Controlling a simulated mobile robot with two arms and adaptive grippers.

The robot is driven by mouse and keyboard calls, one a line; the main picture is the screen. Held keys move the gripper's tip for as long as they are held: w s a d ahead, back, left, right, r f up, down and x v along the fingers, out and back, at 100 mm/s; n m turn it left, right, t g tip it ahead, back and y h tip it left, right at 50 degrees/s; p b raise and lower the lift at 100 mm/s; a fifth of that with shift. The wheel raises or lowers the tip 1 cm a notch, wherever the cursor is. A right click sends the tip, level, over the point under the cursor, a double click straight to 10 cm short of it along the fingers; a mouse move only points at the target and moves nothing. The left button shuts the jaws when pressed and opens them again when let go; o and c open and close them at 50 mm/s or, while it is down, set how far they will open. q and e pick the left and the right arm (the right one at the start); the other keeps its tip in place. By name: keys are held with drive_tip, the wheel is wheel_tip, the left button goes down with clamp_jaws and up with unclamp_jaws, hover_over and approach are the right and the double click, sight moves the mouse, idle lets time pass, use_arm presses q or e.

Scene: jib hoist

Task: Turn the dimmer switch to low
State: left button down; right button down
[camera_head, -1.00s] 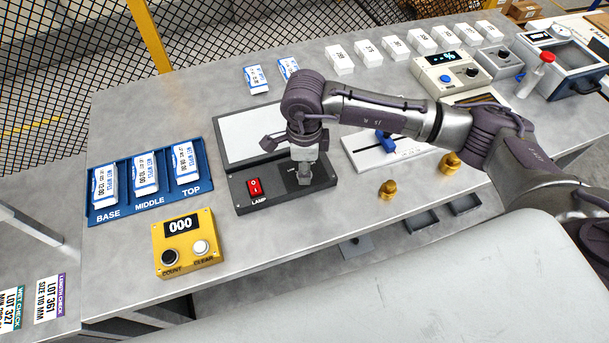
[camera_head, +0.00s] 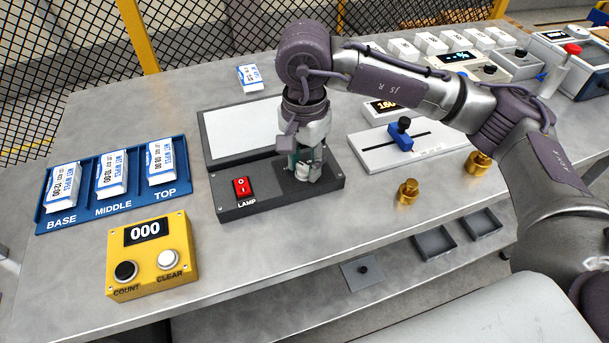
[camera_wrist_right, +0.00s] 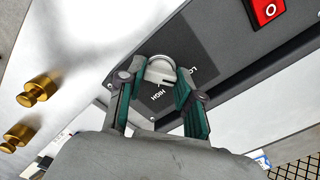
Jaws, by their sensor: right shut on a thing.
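The dimmer knob (camera_wrist_right: 160,70) is pale grey and round, on a dark plate of the lamp box (camera_head: 240,207). In the right wrist view the word HIGH shows beside it, and a partly hidden label starting with L is on its other side. My right gripper (camera_wrist_right: 158,76) is shut on the knob, one finger on each side. In the head view my right gripper (camera_head: 303,167) points down at the box's right part and mostly hides the knob. Where the knob's pointer stands I cannot tell. My left gripper is not in view.
A red lamp switch (camera_head: 241,188) sits left of the knob, with a pale panel (camera_head: 238,131) behind. A yellow counter box (camera_head: 152,260) and a blue tray (camera_head: 93,209) stand left. A slider unit (camera_head: 420,148) and brass weights (camera_head: 407,192) are on the right.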

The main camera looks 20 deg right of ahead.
sight(304, 166)
drive_tip(key=shift+n+b, duration=1.2)
drive_tip(key=shift+b, duration=0.1)
drive_tip(key=c, duration=0.8)
unclamp_jaws()
drive_tip(key=shift+o, duration=0.2)
wheel_tip(304, 166, up, 12)
